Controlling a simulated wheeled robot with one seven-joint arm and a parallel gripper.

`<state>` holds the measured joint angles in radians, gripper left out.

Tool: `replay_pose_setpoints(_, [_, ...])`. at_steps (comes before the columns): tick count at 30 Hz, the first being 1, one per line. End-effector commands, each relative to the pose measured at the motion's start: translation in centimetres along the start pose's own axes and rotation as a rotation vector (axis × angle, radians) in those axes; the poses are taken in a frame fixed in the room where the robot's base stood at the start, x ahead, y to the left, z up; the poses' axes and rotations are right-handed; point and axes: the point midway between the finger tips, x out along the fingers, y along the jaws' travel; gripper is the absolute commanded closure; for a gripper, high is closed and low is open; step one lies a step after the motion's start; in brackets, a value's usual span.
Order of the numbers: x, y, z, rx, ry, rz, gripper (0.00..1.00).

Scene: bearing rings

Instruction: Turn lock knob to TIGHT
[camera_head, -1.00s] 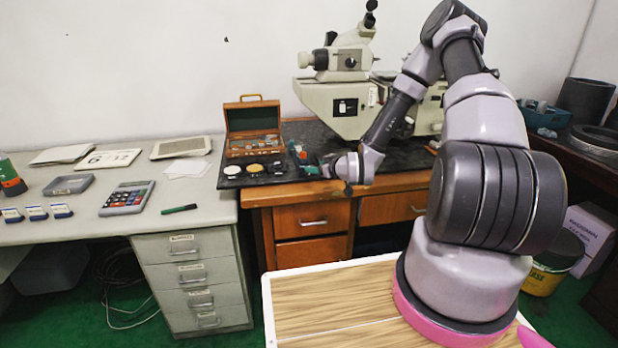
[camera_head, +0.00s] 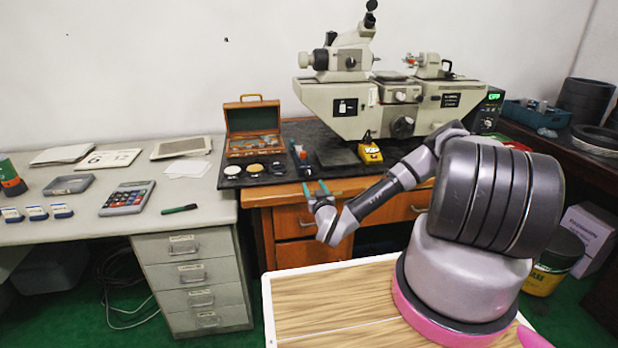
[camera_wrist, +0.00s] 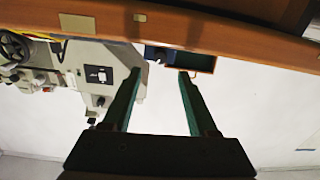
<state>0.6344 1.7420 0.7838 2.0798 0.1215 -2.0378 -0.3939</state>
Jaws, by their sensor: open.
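My gripper (camera_head: 315,187) is open and empty, in front of the wooden bench's front edge, with its green fingers toward the bench. In the wrist view my gripper (camera_wrist: 160,74) shows two spread fingers, and that view is upside down. A small blue block with a pale knob-like part (camera_wrist: 157,54) appears between and beyond the fingertips, apart from them. A grey microscope (camera_head: 345,105) stands on the bench with a dark round knob (camera_head: 403,127) on its front. It also shows in the wrist view (camera_wrist: 98,70). I cannot read a TIGHT mark or tell which knob is the lock knob.
An open wooden case (camera_head: 253,128) and several small discs sit on the black bench mat (camera_head: 283,178). A yellow device (camera_head: 370,152) stands right of them. The bench edge (camera_head: 262,199) lies close to my gripper. A grey desk (camera_head: 100,225) stands left.

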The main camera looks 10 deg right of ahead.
Motion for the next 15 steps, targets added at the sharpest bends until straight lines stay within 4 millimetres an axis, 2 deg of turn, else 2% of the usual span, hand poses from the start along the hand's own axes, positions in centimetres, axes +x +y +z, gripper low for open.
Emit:
replay_pose_setpoints(3, [2.5, 0.0, -0.1, -0.003, 0.003, 0.000, 0.41])
replay_pose_setpoints(9, [5.8, 0.0, 0.0, -0.002, 0.001, 0.000, 0.41])
replay_pose_setpoints(15, [7.4, 0.0, 0.0, 0.000, 0.000, -0.001, 0.41])
